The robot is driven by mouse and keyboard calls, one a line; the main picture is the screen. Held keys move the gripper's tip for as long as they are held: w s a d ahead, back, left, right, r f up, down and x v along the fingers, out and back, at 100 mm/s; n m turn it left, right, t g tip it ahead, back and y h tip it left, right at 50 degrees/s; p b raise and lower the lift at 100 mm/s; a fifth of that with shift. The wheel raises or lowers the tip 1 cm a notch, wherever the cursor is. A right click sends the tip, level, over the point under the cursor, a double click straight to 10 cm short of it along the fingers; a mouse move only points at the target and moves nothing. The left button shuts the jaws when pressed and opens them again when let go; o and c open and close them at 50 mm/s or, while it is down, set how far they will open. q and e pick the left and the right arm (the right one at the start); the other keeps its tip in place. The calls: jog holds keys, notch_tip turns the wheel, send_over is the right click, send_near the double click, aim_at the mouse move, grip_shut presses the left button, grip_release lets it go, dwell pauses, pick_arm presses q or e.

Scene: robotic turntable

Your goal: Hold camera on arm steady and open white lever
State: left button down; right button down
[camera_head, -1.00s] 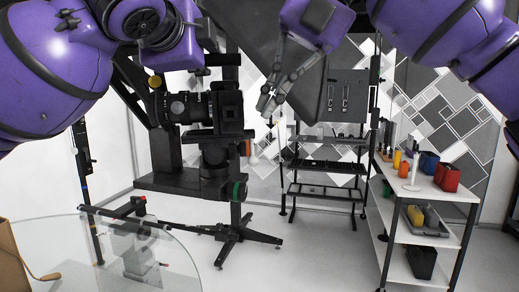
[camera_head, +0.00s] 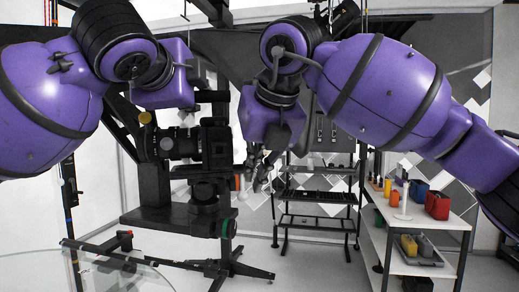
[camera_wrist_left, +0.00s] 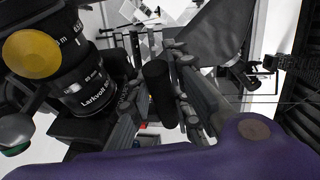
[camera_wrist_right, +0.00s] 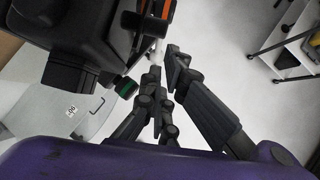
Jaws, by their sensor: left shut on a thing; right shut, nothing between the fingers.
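The black camera (camera_head: 215,140) with its large lens (camera_head: 172,143) sits on a dark arm mount at left centre; the lens (camera_wrist_left: 85,75) fills the upper left of the left wrist view. My left gripper (camera_wrist_left: 168,92) is shut on a black cylindrical handle (camera_wrist_left: 158,85) beside the lens; its fingers are mostly hidden in the head view. My right gripper (camera_head: 257,178) points down just right of the camera mount, fingers together and empty. A small white piece, apparently the white lever (camera_wrist_right: 158,50), shows next to the right fingertips (camera_wrist_right: 165,62); contact is unclear.
A green-ringed knob (camera_head: 228,228) is low on the camera mount. A glass round table (camera_head: 100,272) is at the front left. A dark rack (camera_head: 318,215) stands behind, and a white shelf (camera_head: 425,215) with coloured bins is at right. Floor between them is clear.

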aim_at(246, 194)
pick_arm(q)
jog(key=shift+r, duration=0.15)
pick_arm(e)
jog(key=shift+x, duration=2.2)
pick_arm(q)
jog(key=shift+s, duration=0.1)
pick_arm(e)
jog(key=shift+w+a+f, duration=0.1)
jog(key=shift+w+f, duration=0.1)
jog(key=shift+f, duration=0.15)
pick_arm(q)
jog(key=shift+s+d+r, duration=0.15)
jog(key=shift+s+d, duration=0.05)
jog(key=shift+s, duration=0.05)
pick_arm(e)
jog(key=shift+f, duration=0.35)
pick_arm(q)
jog(key=shift+w+a, duration=0.25)
jog(key=shift+w, duration=0.15)
pick_arm(e)
jog(key=v, duration=0.3)
jog(key=shift+r, duration=0.35)
pick_arm(q)
jog(key=shift+s, duration=0.1)
pick_arm(e)
jog(key=v, duration=1.1)
jog(key=shift+s, duration=0.5)
jog(key=shift+f, duration=0.1)
